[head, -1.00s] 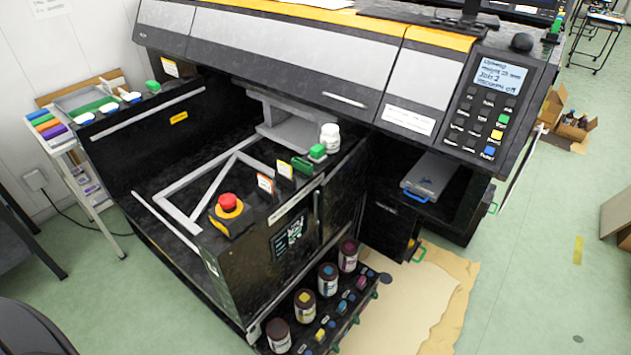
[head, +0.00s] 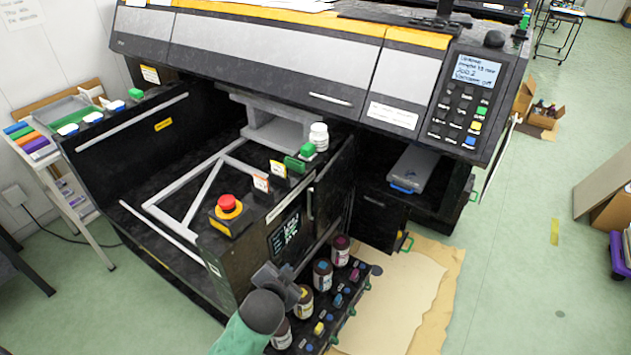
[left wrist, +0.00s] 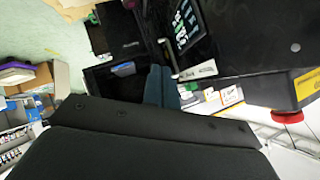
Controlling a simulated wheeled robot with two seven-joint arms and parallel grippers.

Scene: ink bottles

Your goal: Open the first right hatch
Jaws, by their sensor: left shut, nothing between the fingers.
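The black printer's right side carries a thin, pale-edged panel (head: 497,160) standing out at an angle, with a green handle (head: 473,197) near it. I cannot tell which of these is the first right hatch. My left gripper (head: 277,281) is shut and empty, in front of the printer's small screen and above the row of ink bottles. In the left wrist view its blue-green fingers (left wrist: 162,84) are together. My right gripper is not in view.
Ink bottles (head: 322,274) stand on a low black shelf beneath my left gripper, partly hidden by my arm. A red stop button (head: 229,206) is on the printer's front edge. Cardboard (head: 395,300) lies on the floor. The green floor at right is mostly clear.

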